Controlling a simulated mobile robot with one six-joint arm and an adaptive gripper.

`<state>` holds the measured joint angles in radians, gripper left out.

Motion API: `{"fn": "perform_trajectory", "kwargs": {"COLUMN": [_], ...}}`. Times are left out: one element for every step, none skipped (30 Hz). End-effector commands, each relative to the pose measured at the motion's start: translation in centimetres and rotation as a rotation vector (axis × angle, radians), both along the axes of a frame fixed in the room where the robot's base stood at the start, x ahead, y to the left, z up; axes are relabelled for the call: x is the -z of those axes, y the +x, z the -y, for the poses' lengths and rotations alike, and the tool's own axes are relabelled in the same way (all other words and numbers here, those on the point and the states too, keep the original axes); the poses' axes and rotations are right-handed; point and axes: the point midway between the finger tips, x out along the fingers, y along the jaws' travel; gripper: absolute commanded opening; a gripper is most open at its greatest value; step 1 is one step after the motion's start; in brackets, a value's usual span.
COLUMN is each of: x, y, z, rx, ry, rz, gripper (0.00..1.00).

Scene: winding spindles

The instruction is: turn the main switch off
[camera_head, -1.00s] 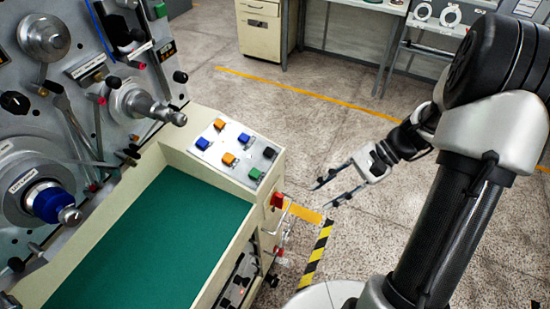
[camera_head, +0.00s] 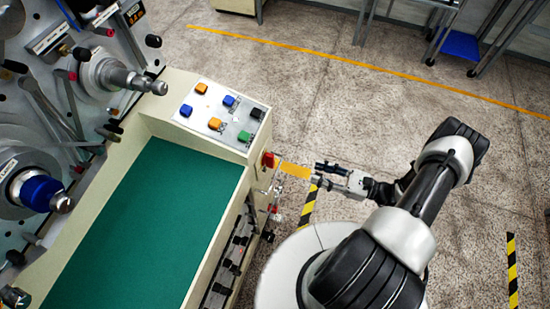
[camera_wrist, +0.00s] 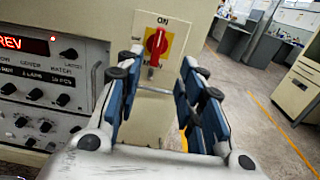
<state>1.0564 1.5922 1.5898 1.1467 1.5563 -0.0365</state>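The main switch (camera_wrist: 156,42) is a red rotary handle on a yellow plate, with "ON" printed above it, on the cream end face of the machine. Its handle stands about upright in the wrist view. In the head view the red switch (camera_head: 267,159) shows at the machine's right end. My gripper (camera_head: 318,174) is a short way to the right of it, pointing at it. In the wrist view my gripper (camera_wrist: 160,85) is open and empty, its fingers on both sides below the switch. The lower part of the plate is partly hidden.
A control panel (camera_wrist: 48,85) with knobs and a red "REV" display is left of the switch. A push-button panel (camera_head: 222,114) tops the machine. A cabinet (camera_wrist: 302,85) stands farther right. The floor (camera_head: 400,100) beside the machine is clear.

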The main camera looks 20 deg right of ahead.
Motion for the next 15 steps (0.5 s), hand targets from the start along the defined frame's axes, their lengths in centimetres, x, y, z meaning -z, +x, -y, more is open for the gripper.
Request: {"fn": "perform_trajectory", "kwargs": {"x": [0.0,0.0,0.0,0.0,0.0,0.0,0.0,0.0,0.0,0.0,0.0,0.0,0.0,0.0,0.0], "y": [0.5,0.8,1.3,1.7,2.0,2.6,3.0,3.4,3.9,4.2,4.6,5.2,5.5,5.9,6.4], "z": [-0.9,-1.3,-2.0,-2.6,-3.1,-3.9,-4.4,-4.9,-5.7,-6.2,-6.7,-7.5,-8.0,-8.5,-9.2], "rx": [-0.006,-0.007,-0.008,-0.009,-0.009,-0.009,-0.01,-0.01,-0.01,-0.01,-0.01,-0.01,-0.01,-0.01,-0.01], "ry": [0.001,0.001,0.001,0.001,0.001,0.0,0.0,0.0,-0.001,-0.001,-0.001,0.0,0.0,-0.001,-0.002], "rz": [-0.001,-0.002,-0.002,-0.002,-0.001,-0.002,-0.002,-0.002,-0.002,-0.002,-0.002,-0.003,-0.002,-0.002,-0.001], "gripper": [0.35,0.35,0.35,0.35,0.35,0.35,0.35,0.35,0.35,0.35,0.35,0.35,0.35,0.35,0.35]}}
